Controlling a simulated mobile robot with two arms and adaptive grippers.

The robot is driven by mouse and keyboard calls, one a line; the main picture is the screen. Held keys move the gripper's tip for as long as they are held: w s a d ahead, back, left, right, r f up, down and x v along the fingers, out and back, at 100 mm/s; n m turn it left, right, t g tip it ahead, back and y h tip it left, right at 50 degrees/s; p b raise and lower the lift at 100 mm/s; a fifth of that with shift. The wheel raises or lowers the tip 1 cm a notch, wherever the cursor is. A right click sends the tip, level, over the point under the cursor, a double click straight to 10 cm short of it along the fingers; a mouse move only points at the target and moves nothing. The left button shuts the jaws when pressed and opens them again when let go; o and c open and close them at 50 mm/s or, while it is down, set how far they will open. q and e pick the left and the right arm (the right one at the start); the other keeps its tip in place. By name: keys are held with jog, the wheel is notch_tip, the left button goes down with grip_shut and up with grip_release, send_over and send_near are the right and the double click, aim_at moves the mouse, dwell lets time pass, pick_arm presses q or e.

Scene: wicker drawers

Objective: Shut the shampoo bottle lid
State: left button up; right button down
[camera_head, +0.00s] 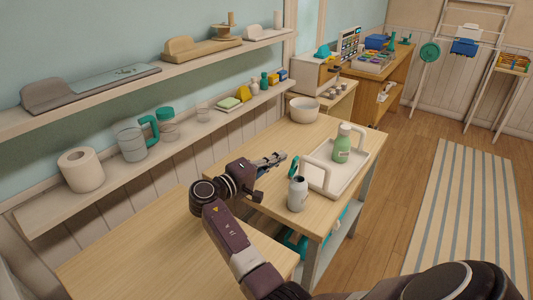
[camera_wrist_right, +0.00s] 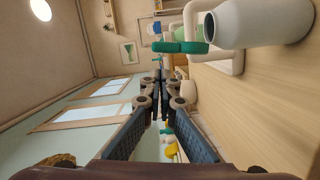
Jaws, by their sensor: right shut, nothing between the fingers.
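A white bottle (camera_head: 297,195) stands on the wooden table with its dark mouth uncovered. In the right wrist view the bottle (camera_wrist_right: 265,22) lies across the top right, its mouth facing left. A teal lid-like piece (camera_head: 293,165) is close to its mouth, and the piece also shows in the wrist view (camera_wrist_right: 180,47). I cannot tell whether it is joined to the bottle. My right gripper (camera_head: 279,158) is shut and empty, left of and beyond the bottle, above the table. Its fingers (camera_wrist_right: 160,90) meet in the wrist view, apart from the bottle and teal piece. My left gripper is not in view.
A white tray (camera_head: 322,187) holds a green bottle (camera_head: 342,148) with a white cap. A white bowl (camera_head: 304,110) stands farther back. Wall shelves (camera_head: 110,175) with jars and a paper roll run along the left. The near tabletop (camera_head: 165,245) is clear.

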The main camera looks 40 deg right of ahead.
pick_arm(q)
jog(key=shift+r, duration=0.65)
pick_arm(e)
jog(key=shift+s+d+f, duration=0.1)
jog(key=shift+s+d, duration=0.05)
jog(key=shift+s, duration=0.25)
jog(key=shift+s+d+f, duration=0.1)
jog(key=shift+s, duration=0.3)
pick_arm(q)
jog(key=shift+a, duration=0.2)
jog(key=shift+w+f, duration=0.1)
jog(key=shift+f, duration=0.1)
pick_arm(e)
jog(key=shift+s, duration=0.1)
